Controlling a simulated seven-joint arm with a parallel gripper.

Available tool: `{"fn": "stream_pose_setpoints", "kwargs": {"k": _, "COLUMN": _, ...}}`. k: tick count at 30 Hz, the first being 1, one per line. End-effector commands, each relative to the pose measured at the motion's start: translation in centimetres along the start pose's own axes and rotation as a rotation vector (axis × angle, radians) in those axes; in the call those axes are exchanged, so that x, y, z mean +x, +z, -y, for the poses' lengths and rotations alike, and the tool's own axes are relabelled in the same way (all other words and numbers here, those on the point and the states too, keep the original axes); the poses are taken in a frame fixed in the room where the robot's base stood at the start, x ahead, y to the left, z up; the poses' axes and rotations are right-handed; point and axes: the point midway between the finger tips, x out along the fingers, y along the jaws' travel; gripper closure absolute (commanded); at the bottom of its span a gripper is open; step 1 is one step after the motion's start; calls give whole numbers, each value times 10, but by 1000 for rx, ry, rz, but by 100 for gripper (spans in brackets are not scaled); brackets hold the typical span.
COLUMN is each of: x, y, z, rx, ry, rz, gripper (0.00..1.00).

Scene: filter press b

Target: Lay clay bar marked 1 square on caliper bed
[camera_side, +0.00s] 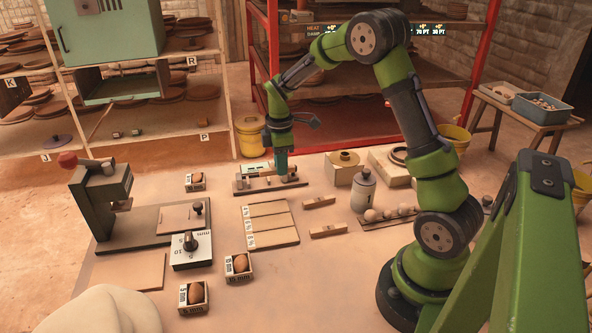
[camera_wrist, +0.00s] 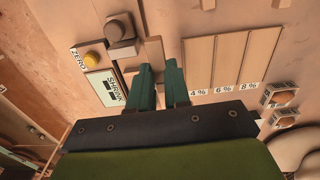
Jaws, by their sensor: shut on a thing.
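My gripper (camera_side: 281,166) reaches down over the caliper (camera_side: 242,186) at the back of the table. In the wrist view its two green fingers (camera_wrist: 160,72) are closed in on a tan clay bar (camera_wrist: 154,50), partly hidden by them. The bar is at the caliper bed beside the brown jaw block (camera_wrist: 122,50); I cannot tell whether it touches the bed or is square. Its mark cannot be read. The caliper's display (camera_wrist: 106,88) reads SHRINK, with a yellow ZERO button (camera_wrist: 93,60). Two other clay bars (camera_side: 318,202) (camera_side: 328,231) lie apart on the table.
A board with percent-marked strips (camera_side: 270,224) lies in front of the caliper. A grey lidded jar (camera_side: 363,190) and a row of balls (camera_side: 388,213) stand to the right. A press (camera_side: 103,205) and small boxes (camera_side: 194,297) are at left and front.

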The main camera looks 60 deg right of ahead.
Motion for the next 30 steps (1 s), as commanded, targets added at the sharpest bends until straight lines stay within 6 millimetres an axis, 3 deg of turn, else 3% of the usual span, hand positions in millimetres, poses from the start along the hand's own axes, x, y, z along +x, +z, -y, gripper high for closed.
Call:
{"fn": "stream_pose_setpoints", "kwargs": {"k": 3, "x": 1, "y": -22, "z": -26, "rx": 0, "ry": 1, "rz": 0, "gripper": 100}}
{"fn": "stream_pose_setpoints", "kwargs": {"k": 9, "x": -10, "y": -39, "z": -46, "rx": 9, "ry": 3, "rz": 0, "gripper": 100}}
{"fn": "stream_pose_setpoints", "kwargs": {"k": 14, "x": -14, "y": -41, "z": -48, "rx": 16, "ry": 1, "rz": 0, "gripper": 100}}
{"fn": "stream_pose_setpoints", "kwargs": {"k": 30, "x": 30, "y": -41, "z": -48, "rx": 17, "ry": 1, "rz": 0, "gripper": 100}}
